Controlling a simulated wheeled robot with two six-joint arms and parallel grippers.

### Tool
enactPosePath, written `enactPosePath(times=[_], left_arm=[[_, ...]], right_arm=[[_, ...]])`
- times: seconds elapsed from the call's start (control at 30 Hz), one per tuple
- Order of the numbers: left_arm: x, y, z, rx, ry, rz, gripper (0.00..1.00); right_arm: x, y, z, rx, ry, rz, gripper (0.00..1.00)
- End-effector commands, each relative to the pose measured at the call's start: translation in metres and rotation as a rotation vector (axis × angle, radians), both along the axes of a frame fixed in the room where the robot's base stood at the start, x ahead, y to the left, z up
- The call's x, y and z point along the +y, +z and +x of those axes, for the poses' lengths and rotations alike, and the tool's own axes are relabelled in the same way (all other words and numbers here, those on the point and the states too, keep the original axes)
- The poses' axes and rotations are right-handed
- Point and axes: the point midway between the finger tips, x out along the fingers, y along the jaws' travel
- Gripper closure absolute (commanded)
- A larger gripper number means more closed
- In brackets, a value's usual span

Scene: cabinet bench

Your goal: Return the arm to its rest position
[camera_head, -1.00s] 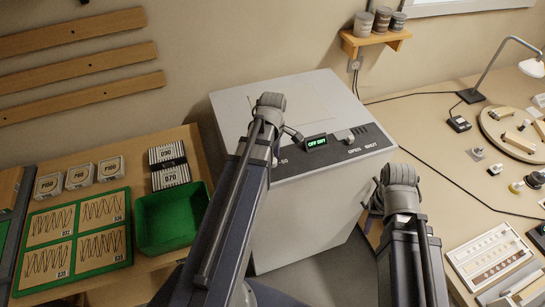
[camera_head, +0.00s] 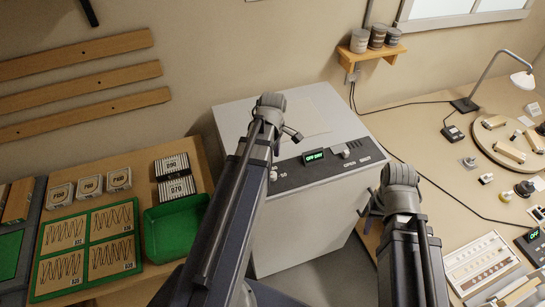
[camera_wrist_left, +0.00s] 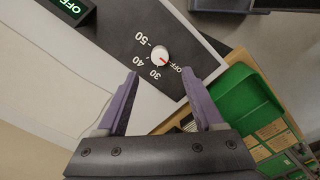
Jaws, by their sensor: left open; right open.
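My left arm reaches up across the front of a grey cabinet (camera_head: 310,225). Its gripper (camera_wrist_left: 161,75) is open and empty in the left wrist view, with two purple fingers apart. A white dial knob (camera_wrist_left: 159,55) with a red mark toward OFF lies beyond the fingertips. In the head view the left gripper is mostly hidden behind its own wrist. My right gripper (camera_head: 367,204) is open beside the cabinet's right side, partly hidden by its wrist. I see nothing held in it.
A green bin (camera_head: 172,228) and sanding-sheet board (camera_head: 88,243) lie on the left bench. The cabinet's panel has a lit green display (camera_head: 313,155) and a switch (camera_head: 345,151). On the right bench stand a lamp (camera_head: 522,80) and a round board (camera_head: 508,142).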

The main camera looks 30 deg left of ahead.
Motion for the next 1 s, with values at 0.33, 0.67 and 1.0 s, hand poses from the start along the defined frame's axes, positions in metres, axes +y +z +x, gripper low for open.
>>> enactPosePath(times=[0.33,0.67,1.0], left_arm=[[0.0,-0.001,0.0,0.0,0.0,0.0,0.31],[-0.083,-0.046,-0.009,0.024,-0.541,0.018,0.31],[-0.217,-0.108,-0.057,0.091,-1.622,0.042,0.31]], right_arm=[[0.0,-0.001,0.0,0.0,0.0,0.0,0.5],[0.0,-0.046,0.0,0.0,0.003,-0.001,0.5],[0.0,-0.109,0.0,-0.001,0.011,-0.002,0.5]])
